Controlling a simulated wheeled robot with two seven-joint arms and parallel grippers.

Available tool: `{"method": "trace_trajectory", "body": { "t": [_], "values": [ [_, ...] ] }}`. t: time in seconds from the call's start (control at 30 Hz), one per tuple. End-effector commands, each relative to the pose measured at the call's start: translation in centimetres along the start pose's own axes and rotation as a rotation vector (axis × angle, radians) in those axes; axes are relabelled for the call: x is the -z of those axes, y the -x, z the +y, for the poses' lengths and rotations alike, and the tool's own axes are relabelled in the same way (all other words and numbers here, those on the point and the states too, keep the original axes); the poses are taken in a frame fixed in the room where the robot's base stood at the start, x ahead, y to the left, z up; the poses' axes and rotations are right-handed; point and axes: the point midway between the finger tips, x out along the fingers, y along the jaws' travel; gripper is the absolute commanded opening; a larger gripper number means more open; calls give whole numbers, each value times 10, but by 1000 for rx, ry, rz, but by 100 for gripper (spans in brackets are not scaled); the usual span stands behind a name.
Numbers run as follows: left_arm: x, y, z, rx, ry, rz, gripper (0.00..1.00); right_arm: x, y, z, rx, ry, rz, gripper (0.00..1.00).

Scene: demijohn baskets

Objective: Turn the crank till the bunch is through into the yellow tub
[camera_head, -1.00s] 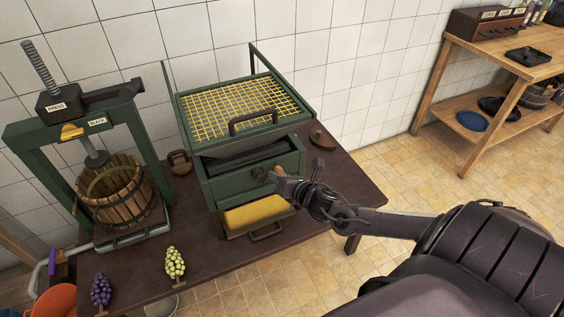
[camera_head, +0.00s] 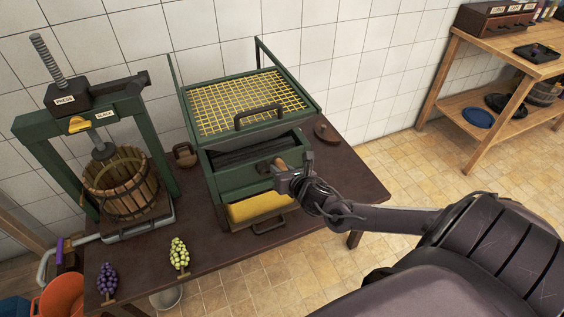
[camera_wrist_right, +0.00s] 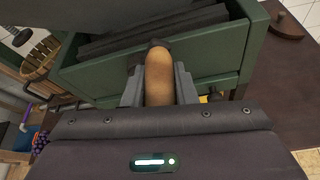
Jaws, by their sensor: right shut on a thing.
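My right gripper (camera_head: 284,173) is shut on the wooden handle of the crank (camera_head: 281,164), at the front of a green crusher box (camera_head: 222,176). In the right wrist view the tan crank handle (camera_wrist_right: 159,78) stands between the two grey fingers. Dark rollers (camera_head: 240,158) show in the box's open top. The yellow tub (camera_head: 262,208) sits under the box; its inside is hidden. A purple bunch (camera_head: 107,277) and a green bunch (camera_head: 180,254) lie on the table's front left. No bunch is visible in the box. My left gripper is out of view.
A yellow mesh screen (camera_head: 246,103) in a green frame sits above the crusher. A press with a slatted wooden basket (camera_head: 122,187) stands at left on the dark table (camera_head: 215,252). An orange bucket (camera_head: 62,296) stands at lower left. A wooden shelf table (camera_head: 520,68) is at far right.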

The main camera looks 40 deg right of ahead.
Motion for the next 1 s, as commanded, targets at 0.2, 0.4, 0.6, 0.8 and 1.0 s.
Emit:
{"method": "trace_trajectory", "body": {
  "t": [0.2,0.4,0.6,0.8,1.0],
  "values": [
    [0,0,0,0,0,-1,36,0,0,1,-4,-2,0,43],
    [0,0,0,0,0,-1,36,0,0,1,-2,-2,0,47],
    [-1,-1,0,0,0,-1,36,1,6,0,-3,0,1,47],
    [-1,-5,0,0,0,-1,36,2,38,0,-4,3,4,47],
    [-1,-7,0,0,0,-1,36,2,67,1,-4,1,3,47]
  ]
}}
